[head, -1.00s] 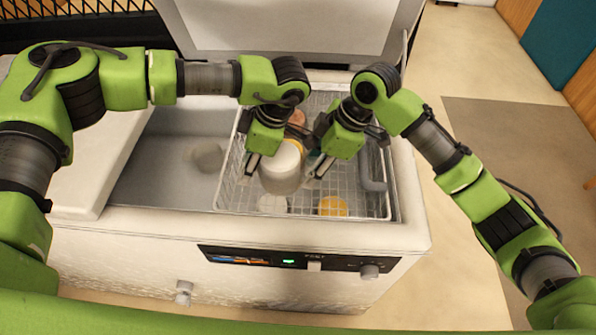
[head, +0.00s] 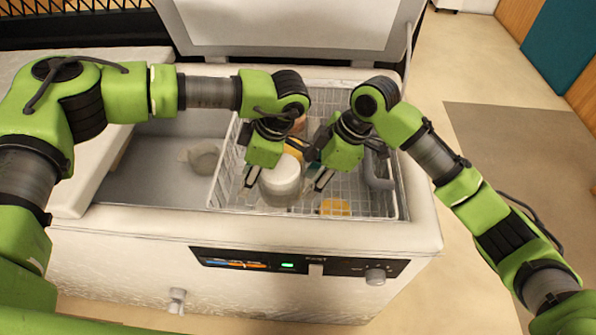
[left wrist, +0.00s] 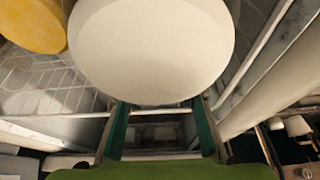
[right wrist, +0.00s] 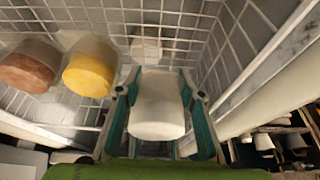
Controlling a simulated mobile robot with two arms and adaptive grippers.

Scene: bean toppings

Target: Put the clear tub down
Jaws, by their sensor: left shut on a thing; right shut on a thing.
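A whitish tub with a pale round lid (head: 282,178), which I take to be the clear tub, stands upright between my two grippers in the basket. In the left wrist view its lid (left wrist: 152,48) fills the top, hiding the fingertips. My left gripper (head: 260,180) is at the tub's left side, shut on it. My right gripper (head: 322,182) is just right of it, pointing down. In the right wrist view a pale tub (right wrist: 157,105) sits between its fingers; I cannot tell if it is the same tub. The contact under the lid is hidden.
The wire basket (head: 226,172) hangs in the open chest freezer (head: 320,232). A yellow tub (head: 335,207) is at its front; brown (right wrist: 28,66) and yellow (right wrist: 90,68) tubs show in the right wrist view. A grey object (head: 204,158) lies in the left bay, which has free room.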

